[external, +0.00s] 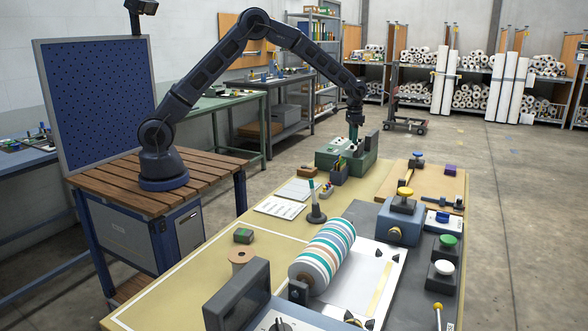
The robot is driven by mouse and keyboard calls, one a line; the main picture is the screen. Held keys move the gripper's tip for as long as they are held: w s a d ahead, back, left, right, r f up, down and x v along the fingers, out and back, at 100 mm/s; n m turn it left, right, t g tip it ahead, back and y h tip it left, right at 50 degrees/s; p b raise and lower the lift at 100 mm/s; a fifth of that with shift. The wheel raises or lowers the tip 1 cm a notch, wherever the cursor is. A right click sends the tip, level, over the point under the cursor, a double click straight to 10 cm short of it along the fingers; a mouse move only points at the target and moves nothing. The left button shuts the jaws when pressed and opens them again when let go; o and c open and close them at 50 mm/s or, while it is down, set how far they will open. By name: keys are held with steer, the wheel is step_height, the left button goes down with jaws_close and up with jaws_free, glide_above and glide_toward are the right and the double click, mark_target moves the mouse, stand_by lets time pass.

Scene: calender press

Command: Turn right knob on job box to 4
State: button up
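A green box (365,167), which looks like the job box, stands at the far end of the yellow table. Small light and dark parts show on its top, but I cannot make out separate knobs or any numbers. My dark blue arm reaches over from the left, and my gripper (353,134) points down at the top of this box. It is too small and dark to tell whether the fingers are open or shut, or whether they touch a knob. The right knob is not distinguishable and may be hidden by the gripper.
A dark upright block (372,143) stands close right of the gripper. Nearer are a striped roll (322,256), a blue-grey box with a yellow button (404,221), and a dark monitor (238,297).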

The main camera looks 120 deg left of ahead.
step_height(320, 180, up, 8)
stand_by(0.4)
steer(key=s+d+r+m+t, duration=0.1)
steer(key=d+r, duration=0.6)
steer(key=d, duration=0.2)
steer(key=d+r+m, duration=0.1)
steer(key=d+r, duration=0.6)
steer(key=d, duration=0.3)
steer(key=s+d+r+m+t, duration=0.1)
steer(key=s+d+r, duration=0.25)
steer(key=d, duration=0.45)
steer(key=s+d+r, duration=0.3)
steer(key=s+d, duration=0.1)
steer(key=d, duration=0.4)
steer(key=s+d+r+m+t, duration=0.1)
steer(key=s+d+r+m, duration=0.1)
steer(key=s+d, duration=1.1)
steer(key=s+d+f+m, duration=0.1)
steer(key=s+d+f, duration=0.1)
steer(key=s+d, duration=0.2)
steer(key=s+d+f+m+t, duration=0.1)
steer(key=s+d, duration=0.3)
steer(key=s, duration=0.6)
steer(key=shift+f+t, duration=0.3)
steer(key=shift+f, duration=0.6)
